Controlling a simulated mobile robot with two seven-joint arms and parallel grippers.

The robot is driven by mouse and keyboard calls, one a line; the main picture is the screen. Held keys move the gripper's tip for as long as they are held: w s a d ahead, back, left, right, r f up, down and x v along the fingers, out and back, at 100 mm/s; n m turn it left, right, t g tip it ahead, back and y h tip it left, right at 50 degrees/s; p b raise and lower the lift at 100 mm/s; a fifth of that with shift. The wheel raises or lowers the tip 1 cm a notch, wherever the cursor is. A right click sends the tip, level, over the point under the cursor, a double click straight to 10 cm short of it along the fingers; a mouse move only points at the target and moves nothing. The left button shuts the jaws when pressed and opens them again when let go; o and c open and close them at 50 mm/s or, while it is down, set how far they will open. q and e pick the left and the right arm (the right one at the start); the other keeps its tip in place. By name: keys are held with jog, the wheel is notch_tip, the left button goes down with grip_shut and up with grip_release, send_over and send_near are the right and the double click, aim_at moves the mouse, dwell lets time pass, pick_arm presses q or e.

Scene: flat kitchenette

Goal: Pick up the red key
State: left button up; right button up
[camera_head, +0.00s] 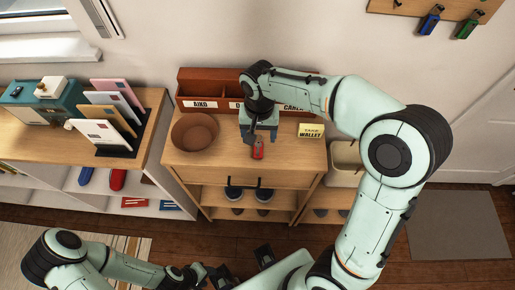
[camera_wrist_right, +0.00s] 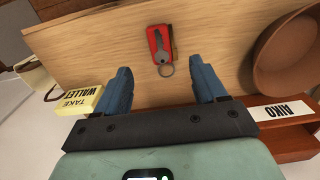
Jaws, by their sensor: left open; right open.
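The red key (camera_head: 258,151) lies on the wooden cabinet top (camera_head: 225,160), near its front edge. In the right wrist view, it shows as a red tag with a grey key and a ring (camera_wrist_right: 158,45). My right gripper (camera_head: 260,132) is over the cabinet top, pointing down at the red key. In the wrist view its two blue fingers (camera_wrist_right: 164,85) are apart, with the key ahead of the gap between them and nothing held. My left gripper (camera_head: 242,267) is low at the bottom of the head view, open and away from the cabinet top.
A brown bowl (camera_head: 194,133) stands left of the key; a yellow "TAKE WALLET" note (camera_head: 311,130) is to its right. A red-brown labelled organizer (camera_head: 205,87) stands behind. Blue (camera_head: 429,22) and green (camera_head: 466,27) key tags hang on a wall rack. A letter holder (camera_head: 120,140) is at left.

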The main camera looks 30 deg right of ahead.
aim_at(257, 146)
jog(key=f, duration=0.5)
jog(key=shift+w+a+f, duration=0.2)
jog(key=shift+f, duration=0.1)
jog(key=c, duration=1.2)
